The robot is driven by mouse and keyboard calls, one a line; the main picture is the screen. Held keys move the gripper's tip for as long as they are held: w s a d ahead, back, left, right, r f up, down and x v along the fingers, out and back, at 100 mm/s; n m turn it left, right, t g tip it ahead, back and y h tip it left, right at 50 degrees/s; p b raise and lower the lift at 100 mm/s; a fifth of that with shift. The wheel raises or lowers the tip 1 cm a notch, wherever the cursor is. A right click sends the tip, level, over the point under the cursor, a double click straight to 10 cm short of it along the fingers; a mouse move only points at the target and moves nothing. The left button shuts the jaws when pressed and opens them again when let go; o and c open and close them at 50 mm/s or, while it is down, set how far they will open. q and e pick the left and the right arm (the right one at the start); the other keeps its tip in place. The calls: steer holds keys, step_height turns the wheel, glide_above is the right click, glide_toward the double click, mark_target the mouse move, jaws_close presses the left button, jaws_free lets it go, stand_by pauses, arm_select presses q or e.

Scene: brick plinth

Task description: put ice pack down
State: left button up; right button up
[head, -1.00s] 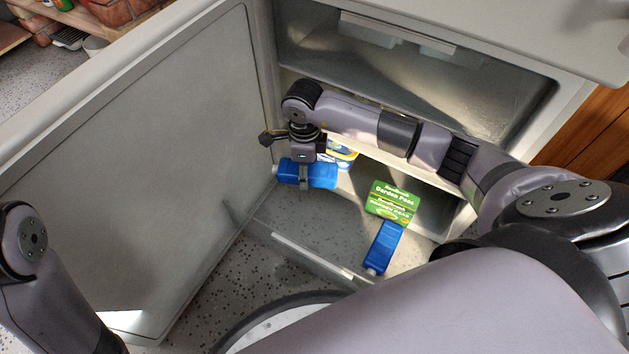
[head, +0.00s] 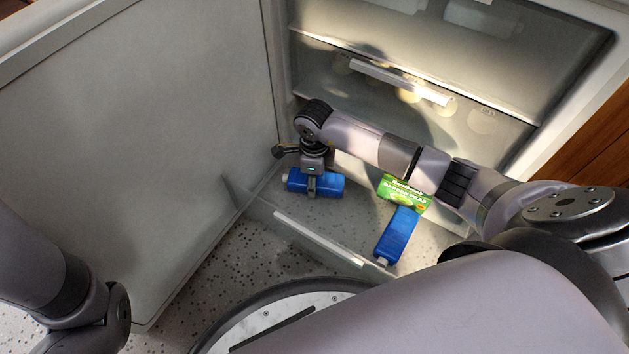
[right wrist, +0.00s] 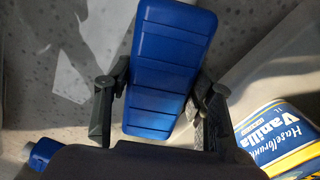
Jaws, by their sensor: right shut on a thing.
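My right gripper (head: 314,184) is shut on a blue ice pack (head: 331,183) with a white cap. It holds the pack over the pulled-out clear drawer at the bottom of the open freezer, left of a green Garden Peas box (head: 408,191). In the right wrist view the same pack (right wrist: 168,65) sits between the two fingers (right wrist: 160,100). I cannot tell whether its underside touches the drawer floor. A second blue ice pack (head: 397,236) lies in the drawer in front of the peas box. My left gripper is out of view; only part of that arm shows.
The drawer's front edge (head: 318,238) is near my base. The open freezer door (head: 140,150) stands at the left. Closed clear drawers (head: 400,83) are above. A Vanilla tub (right wrist: 280,135) lies right of the held pack in the wrist view.

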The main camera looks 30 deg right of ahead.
steer(key=o, duration=1.5)
steer(key=shift+c, duration=0.2)
